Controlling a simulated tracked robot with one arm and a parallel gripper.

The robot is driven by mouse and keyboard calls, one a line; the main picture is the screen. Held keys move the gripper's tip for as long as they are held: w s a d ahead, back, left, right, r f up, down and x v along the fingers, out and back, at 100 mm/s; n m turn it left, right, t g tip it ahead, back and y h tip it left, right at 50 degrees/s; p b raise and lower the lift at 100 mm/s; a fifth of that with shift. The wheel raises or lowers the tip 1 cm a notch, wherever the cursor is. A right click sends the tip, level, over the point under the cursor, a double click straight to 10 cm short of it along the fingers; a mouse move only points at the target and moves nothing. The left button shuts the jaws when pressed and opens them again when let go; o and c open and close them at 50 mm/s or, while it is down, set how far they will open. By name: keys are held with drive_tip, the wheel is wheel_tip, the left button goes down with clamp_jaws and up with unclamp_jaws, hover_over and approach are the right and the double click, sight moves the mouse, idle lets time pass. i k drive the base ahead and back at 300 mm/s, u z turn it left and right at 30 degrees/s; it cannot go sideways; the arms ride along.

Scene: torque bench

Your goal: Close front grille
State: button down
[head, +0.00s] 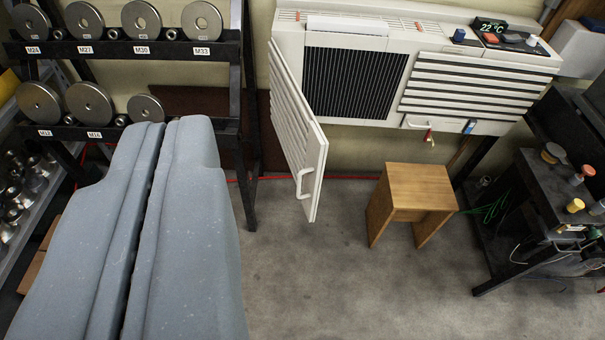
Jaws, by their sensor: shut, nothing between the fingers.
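A white wall air-conditioning unit (400,35) hangs on the back wall. Its left front grille (300,130), a white slatted panel, stands open, hinged at the left side and swung out towards me. A white bar handle (302,182) sits near its free lower edge. The opening shows a dark finned core (352,82). The right slatted grille (470,88) lies flat against the unit. My gripper (163,130), two large blue-grey fingers, is shut and empty at the left, apart from the open grille and left of it.
A wooden stool (420,190) stands on the floor below the unit. A black rack (140,50) with metal discs is at the left behind my gripper. A dark cart (545,190) with tools stands at the right. The floor in the middle is clear.

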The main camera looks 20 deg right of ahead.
sight(304, 145)
drive_tip(key=i, duration=0.85)
drive_tip(key=u, duration=0.05)
